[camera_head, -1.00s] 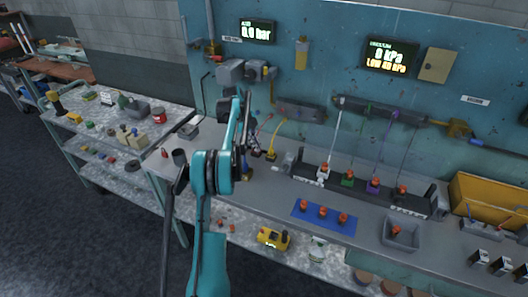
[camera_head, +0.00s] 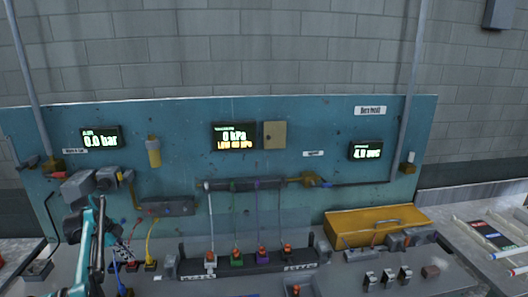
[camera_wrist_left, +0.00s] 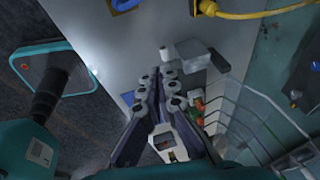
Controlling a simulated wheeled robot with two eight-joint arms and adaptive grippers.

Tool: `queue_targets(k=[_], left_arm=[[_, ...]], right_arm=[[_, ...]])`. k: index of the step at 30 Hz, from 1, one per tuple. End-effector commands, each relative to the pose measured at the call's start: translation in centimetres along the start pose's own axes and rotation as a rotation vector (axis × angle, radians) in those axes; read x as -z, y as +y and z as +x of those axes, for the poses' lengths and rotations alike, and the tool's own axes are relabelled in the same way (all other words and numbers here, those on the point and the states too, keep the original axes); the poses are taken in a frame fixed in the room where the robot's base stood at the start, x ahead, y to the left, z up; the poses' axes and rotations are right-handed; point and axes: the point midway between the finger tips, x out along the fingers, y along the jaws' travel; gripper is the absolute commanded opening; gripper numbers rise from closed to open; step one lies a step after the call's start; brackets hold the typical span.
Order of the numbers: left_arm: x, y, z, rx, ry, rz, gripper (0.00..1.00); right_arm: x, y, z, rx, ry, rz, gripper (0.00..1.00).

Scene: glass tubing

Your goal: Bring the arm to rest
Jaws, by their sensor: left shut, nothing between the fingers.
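My left arm (camera_head: 90,250), teal with dark joints, rises at the lower left in the head view, in front of the bench's left end. In the left wrist view my left gripper (camera_wrist_left: 156,80) has its dark fingers together with nothing held, above the pale bench top (camera_wrist_left: 120,45). It appears clear of the things there. In the head view the gripper cannot be made out clearly from the dark fittings. My right gripper is not in view.
The blue back panel (camera_head: 300,110) carries lit displays. A black rack (camera_head: 180,273) with several coloured fittings and hanging tubes stands on the bench. A yellow bin (camera_head: 375,218) is at the right.

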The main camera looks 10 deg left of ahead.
Motion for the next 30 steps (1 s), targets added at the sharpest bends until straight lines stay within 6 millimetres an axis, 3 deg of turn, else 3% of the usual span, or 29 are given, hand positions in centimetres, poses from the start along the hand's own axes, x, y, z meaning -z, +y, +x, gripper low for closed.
queue_targets(k=[4, 8, 15, 22, 30], left_arm=[[6.5, 1.0, -1.8, 0.029, -0.042, -0.142, 0.00], [12.3, 3.2, -3.3, 0.075, -0.077, -0.297, 0.00], [21.4, 10.5, -4.4, 0.185, -0.097, -0.574, 0.00], [27.1, 19.9, -3.0, 0.301, -0.056, -0.829, 0.00], [29.8, 31.4, 1.9, 0.417, 0.068, -1.107, 0.00]], right_arm=[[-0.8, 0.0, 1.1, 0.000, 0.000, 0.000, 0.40], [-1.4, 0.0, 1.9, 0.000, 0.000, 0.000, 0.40], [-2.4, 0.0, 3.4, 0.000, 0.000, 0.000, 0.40], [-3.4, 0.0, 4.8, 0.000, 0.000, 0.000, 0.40], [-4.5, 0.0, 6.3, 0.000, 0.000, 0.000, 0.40]])
